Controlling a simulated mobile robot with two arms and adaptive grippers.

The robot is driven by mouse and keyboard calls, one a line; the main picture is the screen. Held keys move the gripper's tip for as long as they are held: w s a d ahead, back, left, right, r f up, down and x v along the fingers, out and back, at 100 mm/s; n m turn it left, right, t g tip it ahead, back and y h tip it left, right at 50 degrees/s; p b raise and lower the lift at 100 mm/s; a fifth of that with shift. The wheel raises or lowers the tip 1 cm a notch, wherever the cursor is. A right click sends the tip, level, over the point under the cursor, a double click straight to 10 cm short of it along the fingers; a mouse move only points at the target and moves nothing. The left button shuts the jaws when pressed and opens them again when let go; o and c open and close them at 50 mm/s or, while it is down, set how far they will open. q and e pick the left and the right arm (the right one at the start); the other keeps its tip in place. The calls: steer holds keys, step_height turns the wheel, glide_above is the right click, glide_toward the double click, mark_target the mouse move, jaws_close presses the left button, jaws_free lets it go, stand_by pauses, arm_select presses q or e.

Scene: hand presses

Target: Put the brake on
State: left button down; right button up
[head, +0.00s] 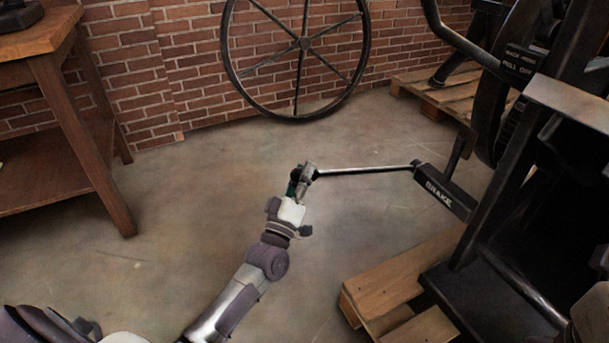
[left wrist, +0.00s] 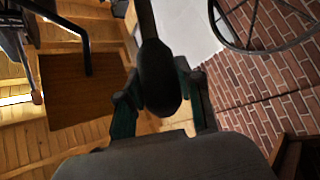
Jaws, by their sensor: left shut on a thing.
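The brake lever (head: 365,170) is a thin metal rod that sticks out to the left, nearly level, from a black housing marked BRAKE (head: 445,192). My left gripper (head: 303,178) is shut on the knob at the rod's left end. In the left wrist view the dark, rounded knob (left wrist: 160,78) sits between the green fingers of my left gripper (left wrist: 162,95), with the dark rod running up from it. The fingers and wrist hide part of the knob in the head view. My right gripper is not in view.
The black press (head: 520,190) stands at the right on a wooden pallet (head: 385,278). A large spoked wheel (head: 228,55) leans on the brick wall at the back. A wooden table (head: 62,100) stands at the left. The floor between table and lever is clear.

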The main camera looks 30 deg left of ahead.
arm_select(q)
steer(key=shift+s+f, duration=0.1)
steer(key=shift+f, duration=0.4)
steer(key=c, duration=0.7)
jaws_free()
steer(key=shift+a, duration=0.1)
steer(key=shift+r, duration=0.1)
steer(key=shift+s, duration=0.1)
steer(key=v, duration=1.1)
steer(key=shift+s, duration=0.4)
